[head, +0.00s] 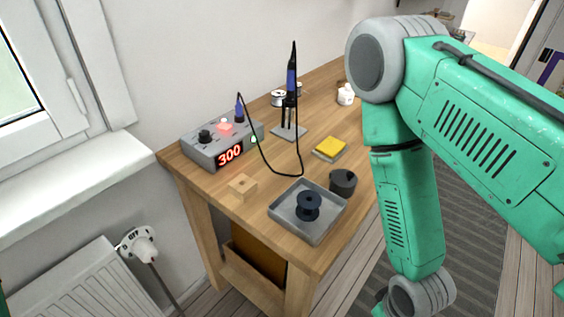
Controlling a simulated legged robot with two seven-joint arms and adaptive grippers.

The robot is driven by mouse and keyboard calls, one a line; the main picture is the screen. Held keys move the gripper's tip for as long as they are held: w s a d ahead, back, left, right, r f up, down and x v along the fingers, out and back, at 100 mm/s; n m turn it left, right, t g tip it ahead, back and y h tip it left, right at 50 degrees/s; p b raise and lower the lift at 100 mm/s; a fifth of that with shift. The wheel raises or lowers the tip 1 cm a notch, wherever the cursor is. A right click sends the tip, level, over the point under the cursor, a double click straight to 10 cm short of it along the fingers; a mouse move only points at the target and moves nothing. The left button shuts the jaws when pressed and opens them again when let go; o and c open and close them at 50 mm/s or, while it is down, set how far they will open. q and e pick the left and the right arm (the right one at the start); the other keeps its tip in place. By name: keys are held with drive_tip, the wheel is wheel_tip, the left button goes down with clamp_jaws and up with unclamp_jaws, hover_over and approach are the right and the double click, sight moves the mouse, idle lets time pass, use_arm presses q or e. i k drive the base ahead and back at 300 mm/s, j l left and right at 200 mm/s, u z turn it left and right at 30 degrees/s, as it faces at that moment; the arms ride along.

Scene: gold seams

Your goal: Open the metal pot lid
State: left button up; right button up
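A small dark metal pot (343,183) stands on the wooden workbench (225,205), touching or close to the right rim of a grey tray (284,219). Its top looks covered, but I cannot tell the lid from the body clearly. My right arm comes in from the right, and its forearm hangs down just right of the pot, past the bench edge. The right gripper is below the picture. The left gripper is not in view.
A black spool (308,207) lies in the tray.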

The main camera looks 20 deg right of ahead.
sight(344, 179)
drive_tip(key=l+u, duration=0.2)
drive_tip(key=l, duration=0.25)
drive_tip(key=k+l+u, duration=0.15)
drive_tip(key=l, duration=0.25)
drive_tip(key=k+l+u, duration=0.2)
drive_tip(key=l, duration=0.25)
drive_tip(key=l+u, duration=0.2)
drive_tip(key=l, duration=0.2)
drive_tip(key=k+l+u, duration=0.15)
drive_tip(key=l, duration=0.25)
drive_tip(key=k+l+u, duration=0.2)
drive_tip(key=k+l, duration=0.05)
drive_tip(key=l, duration=0.1)
